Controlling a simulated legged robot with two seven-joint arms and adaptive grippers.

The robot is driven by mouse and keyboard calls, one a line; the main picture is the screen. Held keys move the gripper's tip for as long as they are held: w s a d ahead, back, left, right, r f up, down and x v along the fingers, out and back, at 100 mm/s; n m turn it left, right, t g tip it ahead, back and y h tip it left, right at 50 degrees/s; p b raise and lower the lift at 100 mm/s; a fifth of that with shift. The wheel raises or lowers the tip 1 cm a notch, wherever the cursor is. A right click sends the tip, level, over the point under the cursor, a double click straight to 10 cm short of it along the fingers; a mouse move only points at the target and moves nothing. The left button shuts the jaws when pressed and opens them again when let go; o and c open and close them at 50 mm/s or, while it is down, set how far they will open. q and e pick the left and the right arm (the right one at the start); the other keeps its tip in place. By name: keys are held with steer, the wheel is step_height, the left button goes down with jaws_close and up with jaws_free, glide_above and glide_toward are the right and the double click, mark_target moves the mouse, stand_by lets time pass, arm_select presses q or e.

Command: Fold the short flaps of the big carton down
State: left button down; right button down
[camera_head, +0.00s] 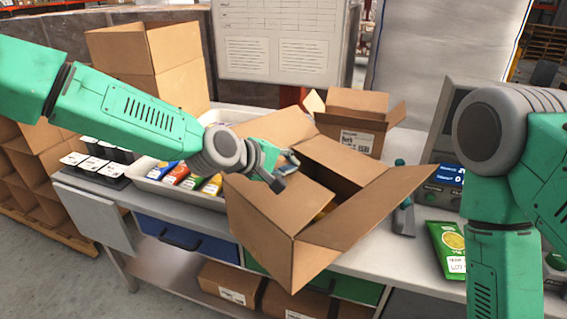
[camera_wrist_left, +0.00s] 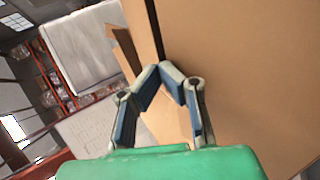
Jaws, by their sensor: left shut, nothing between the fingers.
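The big carton (camera_head: 262,228) stands open and turned at an angle on the bench. A broad flap (camera_head: 368,215) slants outward at its near right side, and another panel (camera_head: 275,128) stands up at the back left. A further flap (camera_head: 345,163) lies at the far side, leaning over the dark opening. My left gripper (camera_head: 279,182) is over the carton's left side, shut and empty. In the left wrist view its fingers (camera_wrist_left: 165,72) meet in front of a broad brown cardboard face (camera_wrist_left: 245,70); contact is unclear. My right arm stands at the right; its gripper is out of view.
A white tray (camera_head: 150,187) of colourful packets lies left of the carton. A smaller open carton (camera_head: 357,119) stands behind. A green packet (camera_head: 447,247) and a scale display (camera_head: 449,174) are at right. Tall cartons (camera_head: 150,60) stand back left.

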mark_target(287, 176)
arm_select(q)
steer(key=f, duration=0.1)
steer(key=d+f+b, duration=0.1)
steer(key=f, duration=0.1)
steer(key=shift+w+d+b, duration=0.15)
steer(key=shift+w+b, duration=0.2)
steer(key=shift+b, duration=0.05)
steer(key=shift+w+f+b, duration=0.1)
steer(key=shift+f+b, duration=0.3)
steer(key=shift+f, duration=0.15)
